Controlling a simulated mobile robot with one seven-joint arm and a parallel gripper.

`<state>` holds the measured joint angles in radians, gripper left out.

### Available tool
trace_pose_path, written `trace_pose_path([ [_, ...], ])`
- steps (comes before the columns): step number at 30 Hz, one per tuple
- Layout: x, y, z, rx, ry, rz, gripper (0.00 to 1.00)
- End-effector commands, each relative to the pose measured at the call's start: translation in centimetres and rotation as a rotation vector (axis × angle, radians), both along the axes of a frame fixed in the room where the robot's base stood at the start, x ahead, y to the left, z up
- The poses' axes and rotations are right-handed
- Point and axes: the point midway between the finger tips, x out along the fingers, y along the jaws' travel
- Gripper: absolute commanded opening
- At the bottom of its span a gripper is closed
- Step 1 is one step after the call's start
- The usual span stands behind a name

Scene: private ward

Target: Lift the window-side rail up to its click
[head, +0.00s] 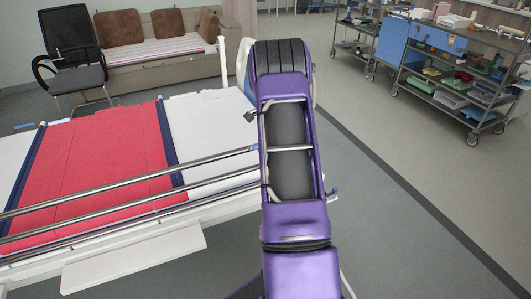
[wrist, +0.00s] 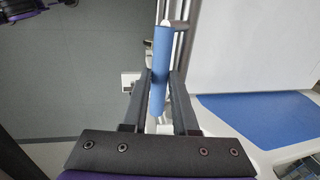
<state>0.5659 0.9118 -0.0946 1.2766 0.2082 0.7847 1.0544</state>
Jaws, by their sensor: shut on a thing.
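The bed's near-side rail (head: 130,183) shows in the head view as long metal bars running from the left edge to my purple arm. I cannot tell from these views whether this is the window side. In the wrist view, the rail's metal bars (wrist: 181,40) run up to the top edge, beside a blue grip (wrist: 161,60). My gripper (wrist: 161,78) is shut on this blue grip, one dark finger on each side. In the head view, my arm hides the gripper and most of the rail's right end. The rail's catch cannot be made out.
The bed (head: 205,122) carries a red cover (head: 95,150) with dark blue edges. A white panel (head: 135,258) sticks out low along its near side. A chair (head: 75,60) and sofa (head: 160,60) stand behind. Shelf carts (head: 465,75) stand at the right; the floor before them is clear.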

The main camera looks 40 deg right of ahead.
Motion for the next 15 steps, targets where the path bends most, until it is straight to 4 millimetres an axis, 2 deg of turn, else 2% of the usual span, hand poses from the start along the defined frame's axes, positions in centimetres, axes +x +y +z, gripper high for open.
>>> trace_pose_path([
  [1, 0.2, 0.0, 2.5, -0.003, -0.007, 0.002, 0.00],
  [6, 0.3, 0.0, 5.8, -0.003, -0.008, 0.001, 0.00],
  [10, 0.3, 0.0, 7.4, -0.003, -0.009, 0.000, 0.00],
  [15, 0.2, -0.1, 8.2, -0.004, -0.008, 0.000, 0.00],
])
